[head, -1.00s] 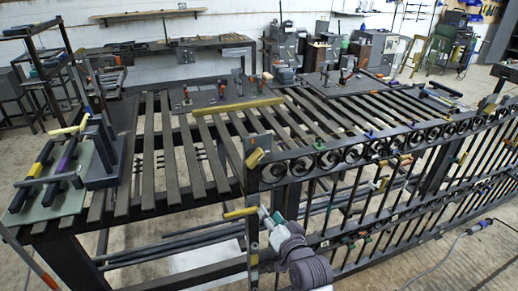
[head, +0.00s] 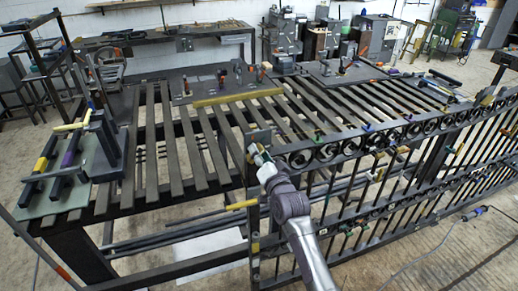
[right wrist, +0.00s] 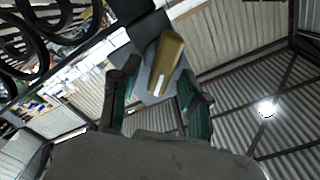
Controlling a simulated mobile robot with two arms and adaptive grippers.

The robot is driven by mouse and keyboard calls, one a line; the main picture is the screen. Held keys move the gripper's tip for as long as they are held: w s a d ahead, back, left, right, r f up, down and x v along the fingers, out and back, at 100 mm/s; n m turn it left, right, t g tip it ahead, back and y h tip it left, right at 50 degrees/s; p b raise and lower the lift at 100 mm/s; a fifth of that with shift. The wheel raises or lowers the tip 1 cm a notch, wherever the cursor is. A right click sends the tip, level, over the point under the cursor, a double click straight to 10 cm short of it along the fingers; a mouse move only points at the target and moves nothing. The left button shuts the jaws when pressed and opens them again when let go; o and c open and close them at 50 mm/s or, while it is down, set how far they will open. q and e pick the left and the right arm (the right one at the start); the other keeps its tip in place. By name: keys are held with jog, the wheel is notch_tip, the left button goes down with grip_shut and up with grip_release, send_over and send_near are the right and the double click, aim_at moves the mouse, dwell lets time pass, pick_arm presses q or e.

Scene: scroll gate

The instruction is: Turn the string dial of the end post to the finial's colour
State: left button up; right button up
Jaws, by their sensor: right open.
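The end post (head: 252,222) stands at the left end of the dark scroll gate (head: 400,145). My right gripper (head: 257,153) is at the post's top, in front of its dark plate (head: 259,135). In the right wrist view the right gripper (right wrist: 160,72) is open, its green-padded fingers on either side of a yellow block-like knob (right wrist: 172,50) with a white mark. I cannot tell whether they touch it. A yellow handle (head: 242,205) sticks out left from the post lower down, and a yellow patch (head: 255,247) is below it. I cannot tell which part is the finial. My left gripper is not in view.
A slatted table (head: 172,165) lies behind the post, with a yellow bar (head: 238,96) on it. A green board (head: 45,207) with coloured bars is at its left end. Coloured pieces dot the gate's bars.

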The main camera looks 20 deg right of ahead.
jog(key=shift+w, duration=0.7)
jog(key=shift+c, duration=0.8)
grip_shut()
